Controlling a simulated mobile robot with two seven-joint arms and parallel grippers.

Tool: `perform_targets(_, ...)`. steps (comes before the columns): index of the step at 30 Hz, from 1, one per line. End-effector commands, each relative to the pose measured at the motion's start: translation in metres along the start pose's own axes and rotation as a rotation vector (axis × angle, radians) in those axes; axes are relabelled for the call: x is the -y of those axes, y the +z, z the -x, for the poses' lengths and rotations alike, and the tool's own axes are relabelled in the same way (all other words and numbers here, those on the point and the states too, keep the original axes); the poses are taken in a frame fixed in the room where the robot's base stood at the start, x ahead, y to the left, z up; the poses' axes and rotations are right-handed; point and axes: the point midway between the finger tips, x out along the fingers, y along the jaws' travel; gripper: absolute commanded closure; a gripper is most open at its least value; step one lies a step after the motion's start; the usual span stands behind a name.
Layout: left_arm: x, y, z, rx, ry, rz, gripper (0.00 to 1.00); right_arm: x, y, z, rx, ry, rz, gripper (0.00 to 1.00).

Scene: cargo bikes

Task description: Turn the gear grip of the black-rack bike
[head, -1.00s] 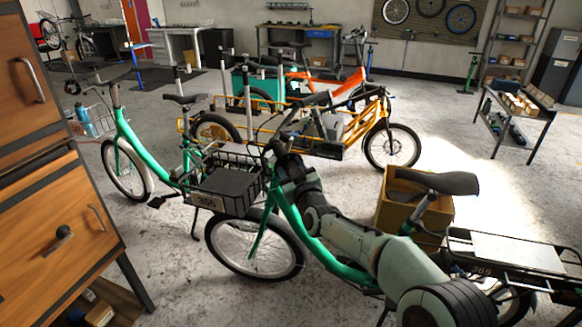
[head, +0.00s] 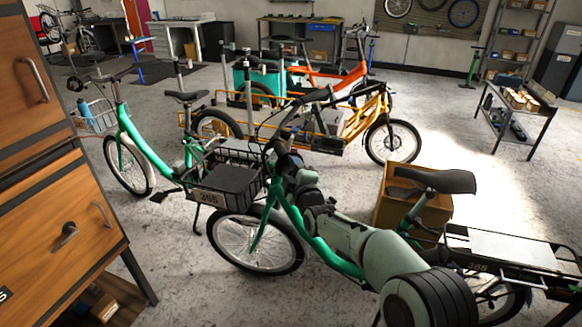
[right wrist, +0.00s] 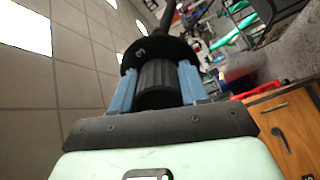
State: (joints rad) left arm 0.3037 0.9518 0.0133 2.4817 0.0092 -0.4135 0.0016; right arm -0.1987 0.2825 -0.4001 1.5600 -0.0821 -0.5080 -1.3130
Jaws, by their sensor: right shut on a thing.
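The black-rack bike is the nearest green bike (head: 318,244), with a black rear rack (head: 520,268) at the right of the head view. My right gripper (head: 284,160) is at its handlebar, partly hidden by my own wrist. In the right wrist view the right gripper (right wrist: 158,76) has its two blue fingers on either side of the black ribbed gear grip (right wrist: 157,86). It is shut on the grip. A black collar with a pale mark (right wrist: 138,53) sits just beyond the fingertips. My left gripper is not in view.
A second green bike (head: 133,143) with a wire basket stands at the left. An orange cargo bike (head: 362,115) is behind. A wooden drawer cabinet (head: 60,200) is close at the left.

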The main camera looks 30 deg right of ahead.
Motion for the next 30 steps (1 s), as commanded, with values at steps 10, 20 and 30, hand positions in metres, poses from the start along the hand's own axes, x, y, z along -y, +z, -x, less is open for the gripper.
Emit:
perform_targets(10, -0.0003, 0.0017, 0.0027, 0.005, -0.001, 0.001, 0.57, 0.0007, -0.0004, 0.0001, -0.001, -0.001, 0.177, 0.87)
perform_targets(20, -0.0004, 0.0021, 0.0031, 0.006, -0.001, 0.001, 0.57, 0.0009, 0.0003, 0.0001, 0.0, 0.0, 0.224, 0.87)
perform_targets(30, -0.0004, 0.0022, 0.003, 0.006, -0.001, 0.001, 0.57, 0.001, 0.0003, 0.0001, 0.0, -0.001, 0.225, 0.5)
